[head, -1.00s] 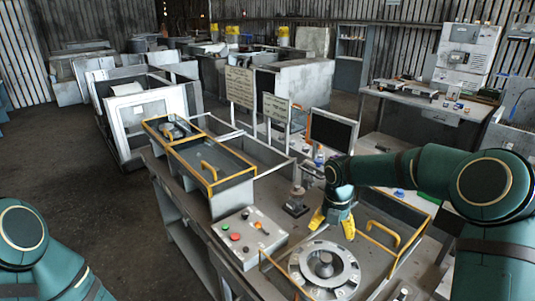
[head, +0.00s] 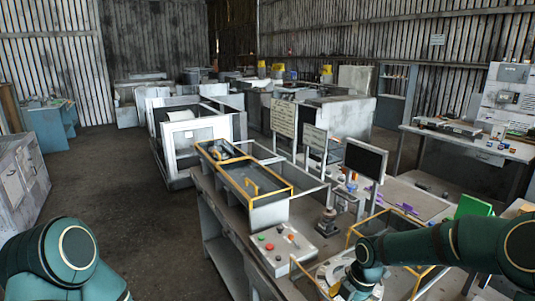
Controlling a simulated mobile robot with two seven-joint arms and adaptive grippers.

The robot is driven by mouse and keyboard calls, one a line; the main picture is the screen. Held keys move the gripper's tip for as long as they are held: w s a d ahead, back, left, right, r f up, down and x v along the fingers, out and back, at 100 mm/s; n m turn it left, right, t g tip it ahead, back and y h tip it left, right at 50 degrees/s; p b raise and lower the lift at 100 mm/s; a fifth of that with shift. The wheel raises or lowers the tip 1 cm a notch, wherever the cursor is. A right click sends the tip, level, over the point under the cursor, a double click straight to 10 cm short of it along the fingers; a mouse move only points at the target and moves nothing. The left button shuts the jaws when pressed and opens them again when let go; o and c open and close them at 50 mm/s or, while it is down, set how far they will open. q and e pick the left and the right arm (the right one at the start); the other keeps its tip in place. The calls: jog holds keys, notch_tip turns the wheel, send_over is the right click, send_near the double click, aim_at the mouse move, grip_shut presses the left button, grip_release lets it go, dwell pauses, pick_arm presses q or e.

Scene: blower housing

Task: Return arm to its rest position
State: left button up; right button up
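My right arm (head: 440,245) is green and reaches in from the right edge over the workbench. My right gripper (head: 350,290) points down at the bottom edge, where its fingertips are mostly cut off. It overlaps the round grey blower housing (head: 336,268), which is partly hidden; I cannot tell if they touch. My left arm (head: 65,255) shows only as green links in the bottom left corner. Its gripper is out of the picture.
A control box (head: 283,247) with coloured buttons stands on the bench left of the housing. Yellow-edged bins (head: 262,212), a dark monitor (head: 365,160) and a small grey stand (head: 327,224) are nearby. Open floor (head: 110,190) lies to the left.

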jog(key=s+a+f+m+t+y, duration=0.1)
jog(key=s+a+f+m, duration=0.55)
jog(key=m, duration=0.65)
jog(key=s+a+f+m+t+y, duration=0.1)
jog(key=s+a+f+m, duration=0.45)
jog(key=s+m, duration=0.7)
notch_tip(320, 180, down, 12)
jog(key=d+b, duration=0.1)
jog(key=b, duration=0.8)
jog(key=shift+s+m, duration=0.2)
jog(key=shift+m, duration=0.15)
jog(key=shift+r, duration=0.1)
